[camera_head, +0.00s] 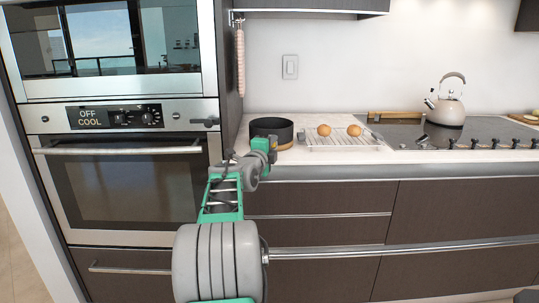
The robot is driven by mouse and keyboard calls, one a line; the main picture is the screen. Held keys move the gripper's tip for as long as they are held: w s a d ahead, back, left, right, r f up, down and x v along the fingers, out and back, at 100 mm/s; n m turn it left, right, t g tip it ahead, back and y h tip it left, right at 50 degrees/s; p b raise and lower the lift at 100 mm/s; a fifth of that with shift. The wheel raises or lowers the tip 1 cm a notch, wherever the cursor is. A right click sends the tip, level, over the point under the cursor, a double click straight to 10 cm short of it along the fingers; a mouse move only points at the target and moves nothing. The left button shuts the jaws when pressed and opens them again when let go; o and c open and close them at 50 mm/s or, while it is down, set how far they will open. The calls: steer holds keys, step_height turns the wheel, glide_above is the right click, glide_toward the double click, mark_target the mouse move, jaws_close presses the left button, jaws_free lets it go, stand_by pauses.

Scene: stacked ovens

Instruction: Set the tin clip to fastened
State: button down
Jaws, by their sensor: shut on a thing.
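A round dark baking tin (271,125) stands upright on the pale counter, just right of the oven column. My gripper (274,147) is at the near side of the tin, low on its wall. It is shut on the small tin clip there. The clip and my fingertips are too small and too covered by my green and grey wrist to show whether the clip is fastened or loose.
A wire rack (343,143) with two round brown buns (324,130) stands right of the tin. A beige kettle (447,108) is on the black cooktop (405,131) further right. The stacked ovens (125,180) stand close on the left, their doors shut.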

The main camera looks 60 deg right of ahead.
steer(key=n+t, duration=0.1)
steer(key=s+t+b, duration=0.1)
steer(key=shift+s+d+f+n+t, duration=0.15)
steer(key=shift+d+n+t, duration=0.15)
steer(key=shift+n+t, duration=0.1)
steer(key=n+t, duration=0.1)
steer(key=t+y, duration=0.1)
steer(key=d+n+t+y, duration=0.1)
steer(key=shift+s+r+n+t, duration=0.25)
steer(key=shift+s+n+t, duration=0.05)
steer(key=shift+t, duration=0.1)
steer(key=n+t+y+p, duration=0.1)
steer(key=p, duration=0.1)
steer(key=d+n+t+y+p, duration=0.1)
steer(key=t, duration=0.1)
steer(key=shift+r+n+y+p, duration=0.1)
steer(key=shift+n+y+p, duration=0.2)
steer(key=shift+n+p, duration=0.1)
steer(key=shift+d+n+t+y+p, duration=0.1)
steer(key=shift+n+t+y+p, duration=0.55)
steer(key=shift+t, duration=0.25)
steer(key=shift+f, duration=0.2)
steer(key=c, duration=1.3)
jaws_free()
